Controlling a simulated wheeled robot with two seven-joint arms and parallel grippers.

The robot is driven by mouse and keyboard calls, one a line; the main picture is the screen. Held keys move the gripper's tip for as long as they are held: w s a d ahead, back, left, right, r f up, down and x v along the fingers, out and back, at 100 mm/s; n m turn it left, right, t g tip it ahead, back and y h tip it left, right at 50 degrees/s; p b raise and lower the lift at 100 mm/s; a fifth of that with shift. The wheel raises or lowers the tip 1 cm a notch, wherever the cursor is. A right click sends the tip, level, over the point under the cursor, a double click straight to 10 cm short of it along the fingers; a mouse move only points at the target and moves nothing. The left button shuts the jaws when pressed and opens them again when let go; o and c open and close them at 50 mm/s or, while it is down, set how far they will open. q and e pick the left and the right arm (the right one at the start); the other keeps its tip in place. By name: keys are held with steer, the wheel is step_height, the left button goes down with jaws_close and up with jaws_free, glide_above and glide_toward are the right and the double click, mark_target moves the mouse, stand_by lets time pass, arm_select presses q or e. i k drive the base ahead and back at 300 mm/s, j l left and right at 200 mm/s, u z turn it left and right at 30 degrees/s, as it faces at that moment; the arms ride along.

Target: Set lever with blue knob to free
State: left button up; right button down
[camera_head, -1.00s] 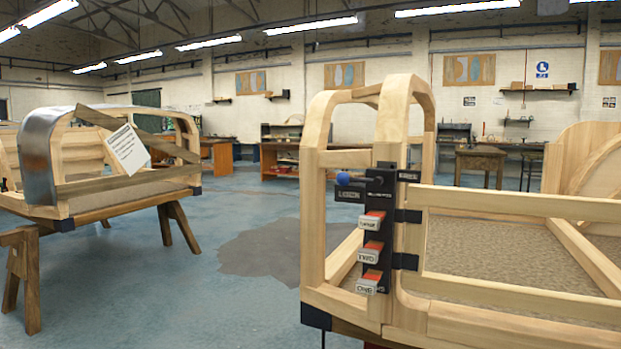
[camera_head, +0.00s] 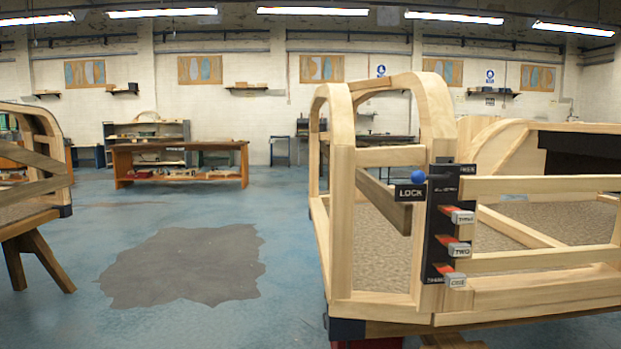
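The lever's blue knob (camera_head: 418,178) shows at the left side of a black panel (camera_head: 438,225) on the wooden bodyframe at the right. Below are several red-and-grey switches, with tags such as TWO (camera_head: 459,250) and ONE (camera_head: 455,281). Neither of my grippers is in view.
The wooden bodyframe (camera_head: 340,220) stands on a support at the right. Another frame on a trestle (camera_head: 45,262) is at the left edge. Open blue floor with a dark grey patch (camera_head: 190,265) lies between them. A workbench (camera_head: 180,160) stands further back.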

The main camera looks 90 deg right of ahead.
mark_target(418, 177)
steer(key=i+l+z, duration=0.15)
steer(key=z, duration=0.25)
steer(key=i+z, duration=0.65)
steer(key=z, duration=0.15)
steer(key=i+z, duration=0.4)
steer(key=i+j+z, duration=0.15)
steer(key=z, duration=0.25)
steer(key=i+z, duration=0.2)
steer(key=z, duration=0.25)
steer(key=i+z, duration=0.2)
steer(key=z, duration=0.25)
steer(key=i+j+z, duration=0.1)
steer(key=z, duration=0.35)
steer(key=i+j+z, duration=0.2)
steer(key=z, duration=0.25)
steer(key=i, duration=0.1)
